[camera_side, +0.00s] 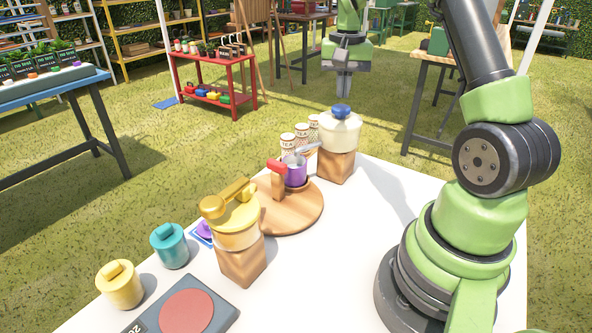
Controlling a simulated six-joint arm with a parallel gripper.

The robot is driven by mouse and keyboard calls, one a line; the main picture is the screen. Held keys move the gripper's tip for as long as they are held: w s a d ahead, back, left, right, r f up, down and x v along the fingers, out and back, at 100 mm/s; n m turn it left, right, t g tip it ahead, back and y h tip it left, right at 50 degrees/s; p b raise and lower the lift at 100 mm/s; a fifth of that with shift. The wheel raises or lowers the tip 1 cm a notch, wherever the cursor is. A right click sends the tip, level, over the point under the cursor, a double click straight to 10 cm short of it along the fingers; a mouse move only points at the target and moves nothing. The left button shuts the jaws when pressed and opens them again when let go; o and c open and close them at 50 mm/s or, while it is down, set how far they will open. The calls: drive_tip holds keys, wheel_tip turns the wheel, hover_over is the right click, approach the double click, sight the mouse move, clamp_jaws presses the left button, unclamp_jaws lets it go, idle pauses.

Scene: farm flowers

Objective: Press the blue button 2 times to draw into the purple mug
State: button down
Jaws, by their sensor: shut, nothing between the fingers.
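The blue button (341,110) tops a cream dispenser (340,132) on a wooden block at the table's far end. The dispenser's grey spout points left towards the purple mug (296,175). The mug stands upright on a round wooden board (312,212); its contents cannot be made out. My gripper (344,94) is shut and empty, pointing down. In the picture it is right above the blue button with a small gap, not touching it.
A second dispenser with a yellow top (230,213) stands nearer. Teal (170,246) and yellow (120,285) jars and a grey device with a red disc (187,310) are at the front left. Several patterned canisters (288,144) stand behind the mug. The table's (345,230) middle is clear.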

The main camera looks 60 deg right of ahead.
drive_tip(key=shift+r, duration=3)
drive_tip(key=shift+a, duration=0.1)
drive_tip(key=s+a+r+n+t, duration=0.2)
drive_tip(key=s+a+r+n, duration=0.15)
drive_tip(key=a, duration=0.55)
drive_tip(key=s+a+r+n+t, duration=0.2)
drive_tip(key=s+a+r+t, duration=0.15)
drive_tip(key=a, duration=0.65)
drive_tip(key=s+a+f+n+t+y, duration=0.1)
drive_tip(key=s+a+f+n+y, duration=0.1)
drive_tip(key=s+a, duration=0.3)
drive_tip(key=shift+s+a+t, duration=0.2)
drive_tip(key=shift+s+t, duration=0.15)
drive_tip(key=shift+s, duration=0.75)
drive_tip(key=shift+n, duration=0.25)
